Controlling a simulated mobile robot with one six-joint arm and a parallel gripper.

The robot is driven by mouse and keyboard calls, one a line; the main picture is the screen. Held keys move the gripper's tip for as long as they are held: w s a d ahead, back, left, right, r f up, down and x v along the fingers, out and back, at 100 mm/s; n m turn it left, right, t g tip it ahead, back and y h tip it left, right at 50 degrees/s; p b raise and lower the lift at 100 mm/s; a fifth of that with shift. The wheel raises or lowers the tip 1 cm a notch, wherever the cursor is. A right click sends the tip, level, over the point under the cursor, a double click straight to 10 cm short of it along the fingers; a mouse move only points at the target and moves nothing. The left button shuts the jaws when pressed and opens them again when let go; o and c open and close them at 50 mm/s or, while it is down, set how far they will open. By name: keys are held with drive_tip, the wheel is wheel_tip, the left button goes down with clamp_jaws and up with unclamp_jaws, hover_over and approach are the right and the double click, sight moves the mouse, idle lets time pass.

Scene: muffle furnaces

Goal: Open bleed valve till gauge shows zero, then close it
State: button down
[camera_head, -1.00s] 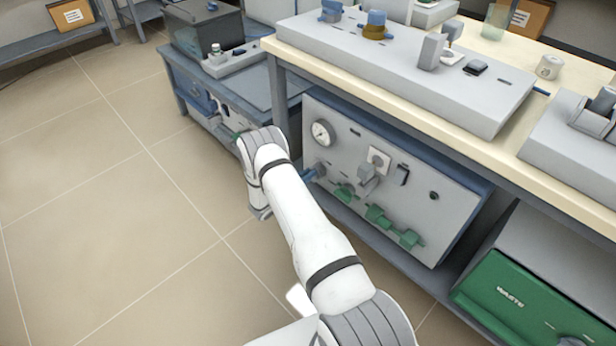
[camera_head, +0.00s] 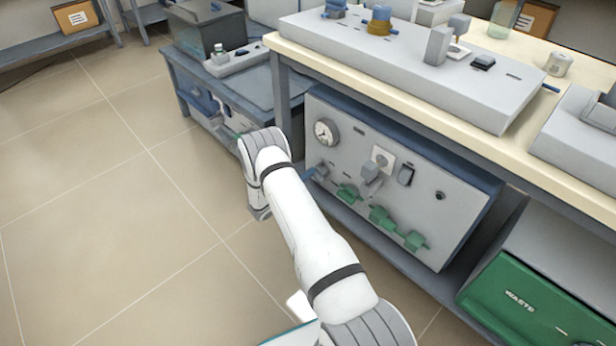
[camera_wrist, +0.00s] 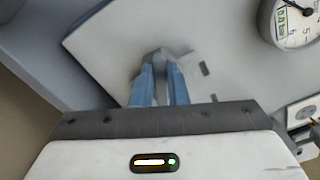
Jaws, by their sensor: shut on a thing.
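The furnace-side panel (camera_head: 440,225) under the bench carries a round white pressure gauge (camera_head: 325,131) at its upper left. The gauge also shows, cut off by the top right edge, in the wrist view (camera_wrist: 298,24); its exact reading cannot be made out. A small grey valve handle (camera_head: 321,171), which I take for the bleed valve, sits below the gauge. My gripper's blue fingers (camera_head: 309,175) reach it from the left. In the wrist view my gripper (camera_wrist: 159,72) is shut on this grey handle (camera_wrist: 158,55), which is partly hidden between the fingers.
The bench top (camera_head: 400,88) overhangs above. A green waste drawer (camera_head: 530,305) is at lower right. The floor at left is clear.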

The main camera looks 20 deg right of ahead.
drive_tip(key=n, duration=0.4)
drive_tip(key=shift+w+f+n, duration=0.1)
drive_tip(key=shift+f+n, duration=0.25)
drive_tip(key=shift+n, duration=0.05)
drive_tip(key=shift+b, duration=0.3)
drive_tip(key=c, duration=1.4)
unclamp_jaws()
drive_tip(key=shift+c, duration=0.2)
drive_tip(key=shift+a, duration=0.1)
drive_tip(key=p+v, duration=0.2)
drive_tip(key=v, duration=0.5)
drive_tip(key=shift+a, duration=0.3)
